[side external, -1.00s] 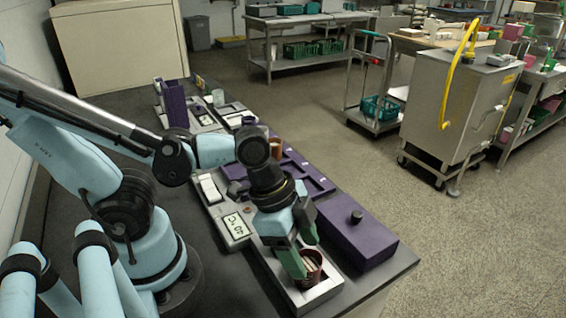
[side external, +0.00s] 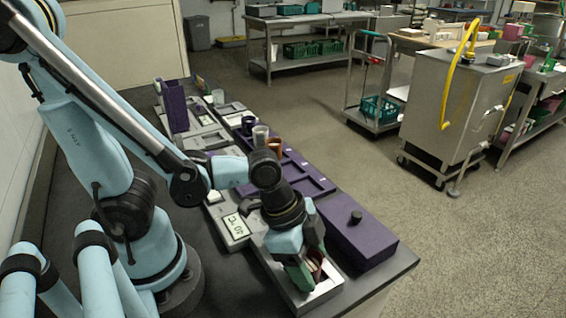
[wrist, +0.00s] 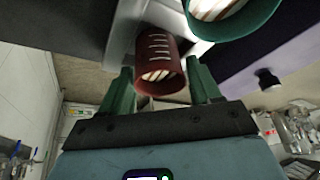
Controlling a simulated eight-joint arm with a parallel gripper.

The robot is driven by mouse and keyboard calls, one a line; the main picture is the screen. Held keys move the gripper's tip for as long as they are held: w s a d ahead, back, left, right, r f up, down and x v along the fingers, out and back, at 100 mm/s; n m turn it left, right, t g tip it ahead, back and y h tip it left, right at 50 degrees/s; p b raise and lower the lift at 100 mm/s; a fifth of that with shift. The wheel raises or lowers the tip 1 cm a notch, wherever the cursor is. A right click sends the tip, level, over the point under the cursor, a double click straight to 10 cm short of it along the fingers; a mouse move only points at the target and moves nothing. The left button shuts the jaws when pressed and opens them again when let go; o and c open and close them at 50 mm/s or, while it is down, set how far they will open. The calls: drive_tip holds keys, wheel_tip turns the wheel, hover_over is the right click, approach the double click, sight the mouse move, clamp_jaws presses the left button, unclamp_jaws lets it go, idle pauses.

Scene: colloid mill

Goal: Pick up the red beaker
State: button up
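The red beaker (wrist: 158,62) has pale graduation marks and shows between my gripper's two green fingers in the wrist view. In the side view only a sliver of it (side external: 318,268) shows, at the grey metal tray (side external: 328,290) near the bench's front end. My gripper (wrist: 163,72) is open, with one finger on each side of the beaker and a gap visible at the right finger. In the side view my gripper (side external: 306,272) is low over the tray and hides most of the beaker. I cannot tell if either finger touches it.
A teal-rimmed vessel (wrist: 232,18) is close by at upper right in the wrist view. A purple box (side external: 358,235) with a black knob stands right of the tray. A digital-display unit (side external: 234,228) and a purple compartment tray (side external: 318,183) lie behind. Clear (side external: 261,134) and copper (side external: 275,147) cups stand farther back.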

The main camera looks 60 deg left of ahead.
drive_tip(key=c, duration=0.7)
drive_tip(key=shift+r, duration=0.15)
